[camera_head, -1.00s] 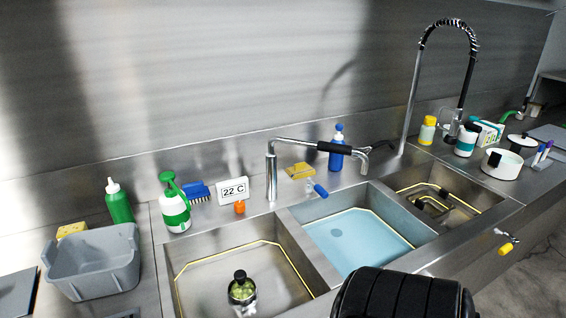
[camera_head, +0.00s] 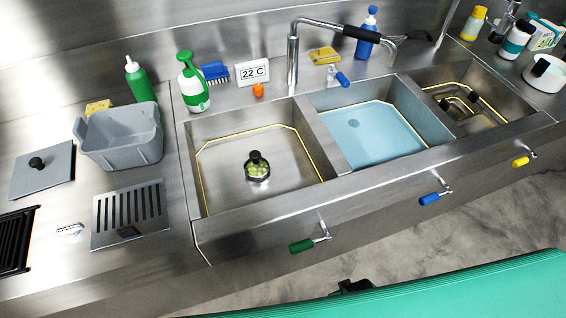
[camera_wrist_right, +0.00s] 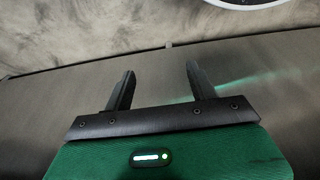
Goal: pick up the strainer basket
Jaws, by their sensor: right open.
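What looks like the strainer basket (camera_head: 257,172), a small round metal piece with a black knob and greenish contents, sits on the floor of the left sink basin (camera_head: 215,175) in the head view. The knob points up. My right gripper (camera_wrist_right: 160,78) is open and empty in the right wrist view, with its two dark fingers apart over a plain grey surface. The basket does not show in that view. My left gripper is not in view.
The middle basin (camera_head: 425,115) holds bluish water. A faucet (camera_head: 293,60) stands behind the basins. A grey tub (camera_head: 120,140) and slotted plate (camera_head: 130,212) lie left. Green (camera_head: 302,246), blue (camera_head: 429,199) and yellow (camera_head: 520,161) handles jut from the sink front.

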